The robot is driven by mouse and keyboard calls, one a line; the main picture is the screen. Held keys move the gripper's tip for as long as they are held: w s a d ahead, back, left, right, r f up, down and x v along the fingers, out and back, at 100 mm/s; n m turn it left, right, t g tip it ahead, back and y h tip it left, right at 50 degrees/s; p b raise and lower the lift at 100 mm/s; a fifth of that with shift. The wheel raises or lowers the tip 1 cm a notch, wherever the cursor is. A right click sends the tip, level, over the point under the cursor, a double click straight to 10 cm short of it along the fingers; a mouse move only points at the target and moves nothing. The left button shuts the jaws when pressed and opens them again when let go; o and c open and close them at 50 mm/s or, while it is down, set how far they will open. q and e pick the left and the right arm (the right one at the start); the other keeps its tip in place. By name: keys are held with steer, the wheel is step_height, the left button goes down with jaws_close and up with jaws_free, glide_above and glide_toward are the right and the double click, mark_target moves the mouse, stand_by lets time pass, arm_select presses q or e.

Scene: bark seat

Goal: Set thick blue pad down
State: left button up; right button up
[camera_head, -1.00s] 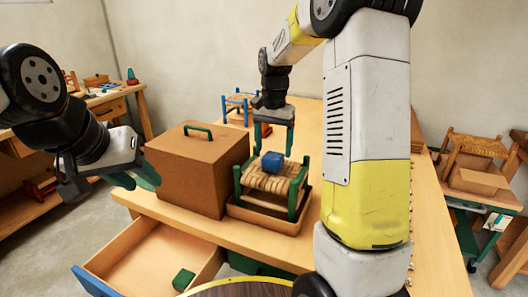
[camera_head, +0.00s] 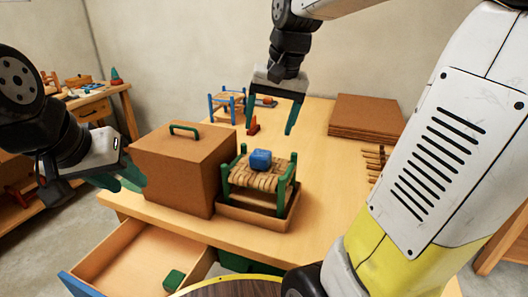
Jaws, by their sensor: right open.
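The thick blue pad (camera_head: 261,159) is a small blue block resting on the woven seat of a small green-legged stool (camera_head: 262,180). The stool stands in a shallow brown tray (camera_head: 255,216) on the table. My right gripper (camera_head: 270,122) is open and empty, above and behind the stool, apart from the pad. My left gripper (camera_head: 120,180) is at the left, beside the large brown box; its green fingers look parted, with nothing seen between them.
The large brown box (camera_head: 178,175) with a green handle stands left of the stool. A blue-legged stool (camera_head: 226,104) and a small orange-red item (camera_head: 253,125) are behind. Brown sheets (camera_head: 366,118) lie stacked at the right. An open drawer (camera_head: 140,262) juts out in front.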

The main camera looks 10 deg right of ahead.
steer(key=s+f+n+t, duration=0.1)
steer(key=s, duration=0.5)
steer(key=s+a+f+n+t, duration=0.1)
steer(key=s+f+n+t, duration=0.1)
steer(key=s, duration=0.4)
steer(key=shift+a+n+y, duration=0.3)
steer(key=shift+y, duration=0.1)
steer(key=shift+w+a, duration=0.1)
